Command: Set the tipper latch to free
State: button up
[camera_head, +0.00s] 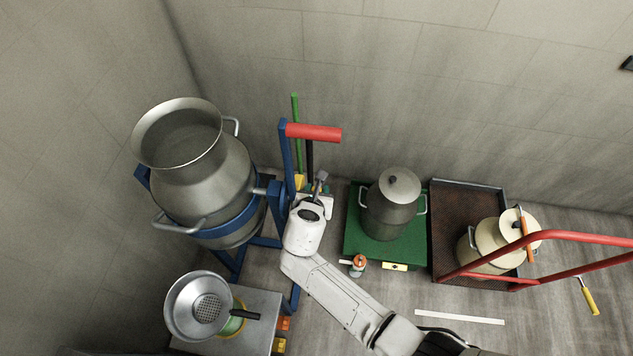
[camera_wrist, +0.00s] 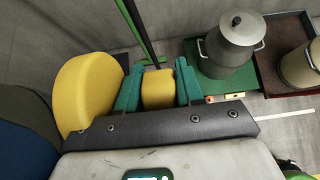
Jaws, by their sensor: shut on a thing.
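My gripper (camera_head: 316,188) is beside the frame's right post. In the wrist view my gripper (camera_wrist: 158,84) has its teal fingers shut on a yellow block (camera_wrist: 158,92), which appears to be the latch knob. A larger rounded yellow piece (camera_wrist: 88,92) lies left of the fingers. It also shows in the head view (camera_head: 299,182). The latch's setting cannot be read here.
A lidded can (camera_head: 389,206) stands on a green platform (camera_head: 355,245). Right of it a red-railed cart (camera_head: 470,185) holds a cream can (camera_head: 485,240). A metal strainer (camera_head: 197,306) sits at lower left. A green-handled pole (camera_head: 296,125) stands behind my gripper.

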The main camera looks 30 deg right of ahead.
jog(key=shift+g+y+p, duration=0.3)
jog(key=shift+g+p, duration=0.1)
jog(key=shift+p, duration=0.15)
jog(key=shift+f, duration=0.15)
jog(key=o, duration=1)
jog(key=shift+c, duration=0.2)
jog(key=shift+s+a+r, duration=0.3)
jog(key=shift+s+r, duration=0.05)
jog(key=shift+r, duration=0.05)
jog(key=s+a+b, duration=0.2)
jog(key=s+a, duration=0.5)
jog(key=s, duration=0.2)
jog(key=shift+s, duration=0.35)
